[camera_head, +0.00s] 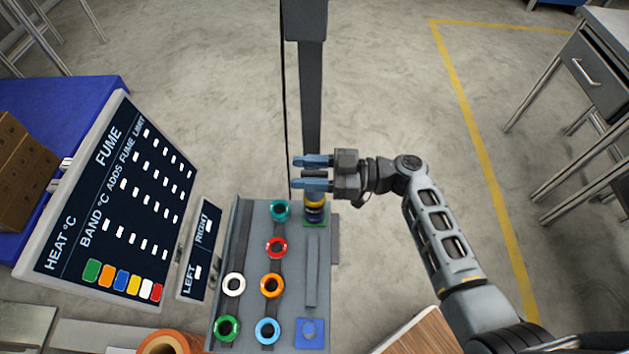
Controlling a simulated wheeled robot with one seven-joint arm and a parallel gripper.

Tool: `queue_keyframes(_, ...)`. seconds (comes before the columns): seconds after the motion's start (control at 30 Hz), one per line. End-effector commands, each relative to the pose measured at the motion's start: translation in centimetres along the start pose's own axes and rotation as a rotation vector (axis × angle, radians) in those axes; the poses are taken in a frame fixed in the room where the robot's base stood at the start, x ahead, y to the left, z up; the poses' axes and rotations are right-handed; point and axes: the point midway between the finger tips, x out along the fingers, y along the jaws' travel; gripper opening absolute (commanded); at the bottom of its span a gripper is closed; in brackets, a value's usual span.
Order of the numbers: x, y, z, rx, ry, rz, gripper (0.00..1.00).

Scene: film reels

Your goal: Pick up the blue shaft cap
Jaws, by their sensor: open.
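Several coloured ring-shaped caps sit on a grey tray (240,225). The light-blue ring (259,323), which looks like the blue shaft cap, is at the tray's near end, right of a green ring (219,324). A blue square pad (301,341) with a round mark lies to its right. My gripper (298,172) is beyond the tray's far end, well away from the light-blue ring. Its two bluish fingers point left, apart, with nothing visible between them.
Teal (272,208), red (269,247), orange (263,284) and white (226,284) rings share the tray. A yellow and dark cylinder (314,214) stands at its far right, just below my gripper in the picture. A label board (75,225) leans at left.

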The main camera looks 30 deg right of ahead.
Motion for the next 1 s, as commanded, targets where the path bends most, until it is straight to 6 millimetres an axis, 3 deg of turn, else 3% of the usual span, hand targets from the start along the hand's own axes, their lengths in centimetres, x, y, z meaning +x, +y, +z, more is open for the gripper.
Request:
queue_keyframes(0.23,0.16,0.00,0.03,-0.001,0.000,0.000,0.44)
queue_keyframes(0.7,0.12,-0.03,0.11,0.001,-0.002,0.000,0.00)
queue_keyframes(1.0,0.11,-0.08,0.16,0.002,-0.002,-0.001,0.00)
